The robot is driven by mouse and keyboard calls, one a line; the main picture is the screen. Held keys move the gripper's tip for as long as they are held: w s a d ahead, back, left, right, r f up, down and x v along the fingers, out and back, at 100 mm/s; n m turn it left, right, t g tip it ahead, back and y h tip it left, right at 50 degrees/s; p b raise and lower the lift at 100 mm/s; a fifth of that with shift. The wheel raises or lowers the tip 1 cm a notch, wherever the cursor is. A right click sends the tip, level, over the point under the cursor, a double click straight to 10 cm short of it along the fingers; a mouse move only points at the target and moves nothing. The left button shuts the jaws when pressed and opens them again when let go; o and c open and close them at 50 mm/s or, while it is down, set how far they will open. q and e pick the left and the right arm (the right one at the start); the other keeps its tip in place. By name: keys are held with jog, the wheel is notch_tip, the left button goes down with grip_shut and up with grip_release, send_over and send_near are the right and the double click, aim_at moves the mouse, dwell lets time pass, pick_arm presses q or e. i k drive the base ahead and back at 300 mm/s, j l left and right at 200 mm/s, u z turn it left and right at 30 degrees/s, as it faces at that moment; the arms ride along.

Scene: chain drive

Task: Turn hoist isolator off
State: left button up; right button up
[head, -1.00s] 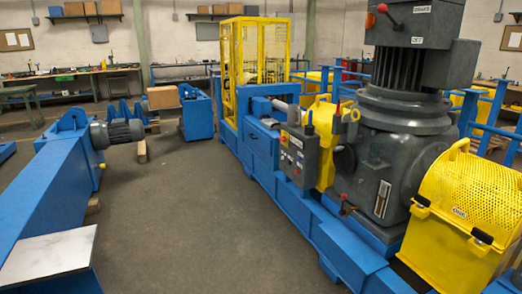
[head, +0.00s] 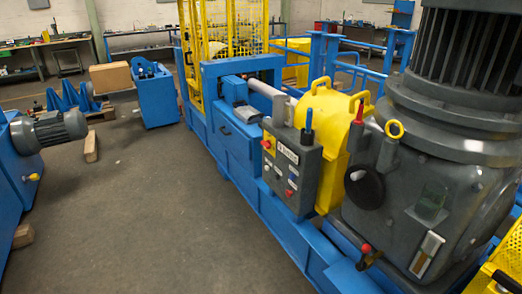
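No isolator labelled as the hoist's can be made out. A grey control box (head: 304,177) with a small label, red knobs and other small controls stands at the front of the blue machine frame, beside a yellow guard (head: 332,108). A blue-tipped lever (head: 309,120) rises at the top of the box. The lettering on the box is too small to read. A big grey gear housing with a motor (head: 440,150) stands to its right. A red-knobbed lever (head: 366,250) is low at its foot. Neither of my grippers is in view.
The blue machine frame (head: 233,150) runs from the back to the lower right. A blue unit with a grey motor (head: 48,130) stands at the left, with wooden blocks (head: 91,147) on the floor. The grey floor (head: 140,220) between them is clear.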

aim_at(266, 145)
jog(key=i+j+z, duration=0.1)
jog(key=z, duration=0.45)
jog(key=i+j+z, duration=0.35)
jog(key=j, duration=0.25)
jog(key=i+j+z, duration=0.4)
jog(key=j, duration=0.3)
